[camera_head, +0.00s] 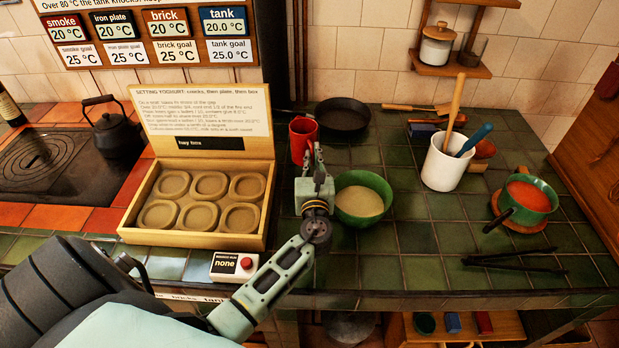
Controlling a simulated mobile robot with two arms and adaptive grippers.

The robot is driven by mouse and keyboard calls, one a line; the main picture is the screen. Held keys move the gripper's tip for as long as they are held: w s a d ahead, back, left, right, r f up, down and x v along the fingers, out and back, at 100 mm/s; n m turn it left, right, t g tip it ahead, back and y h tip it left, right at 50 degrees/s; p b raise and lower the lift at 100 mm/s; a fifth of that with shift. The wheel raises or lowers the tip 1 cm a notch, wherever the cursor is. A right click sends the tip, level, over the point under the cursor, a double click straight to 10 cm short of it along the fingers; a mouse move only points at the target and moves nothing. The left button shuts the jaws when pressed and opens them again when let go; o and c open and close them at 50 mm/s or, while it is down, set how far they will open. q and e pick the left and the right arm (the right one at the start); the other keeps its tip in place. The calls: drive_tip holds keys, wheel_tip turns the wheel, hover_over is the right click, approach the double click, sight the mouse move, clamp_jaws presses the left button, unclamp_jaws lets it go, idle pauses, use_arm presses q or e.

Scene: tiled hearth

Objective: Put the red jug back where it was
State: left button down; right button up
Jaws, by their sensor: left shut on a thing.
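The red jug (301,139) is at the back of the green tiled counter, behind the green bowl and right of the hay box sign. My left gripper (317,158) reaches up from the front and is shut on the jug's right side, hiding part of it. I cannot tell whether the jug's base touches the tiles. My right gripper is not in view.
A green bowl (361,203) of pale contents stands close to the right of my left gripper. The hay box (196,240) stands left. A black pan (341,114), white crock (444,165), green pot (522,203) and dark tongs (514,264) stand around. The front-middle tiles are clear.

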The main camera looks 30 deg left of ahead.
use_arm(q)
drive_tip(key=f+b, duration=0.3)
drive_tip(key=a+f+b, duration=0.1)
drive_tip(key=f, duration=0.1)
drive_tip(key=shift+r, duration=0.15)
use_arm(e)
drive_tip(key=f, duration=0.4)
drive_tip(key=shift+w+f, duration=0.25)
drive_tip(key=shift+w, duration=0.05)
use_arm(q)
drive_tip(key=c, duration=1.9)
unclamp_jaws()
drive_tip(key=shift+d+f, duration=0.1)
drive_tip(key=shift+f, duration=0.1)
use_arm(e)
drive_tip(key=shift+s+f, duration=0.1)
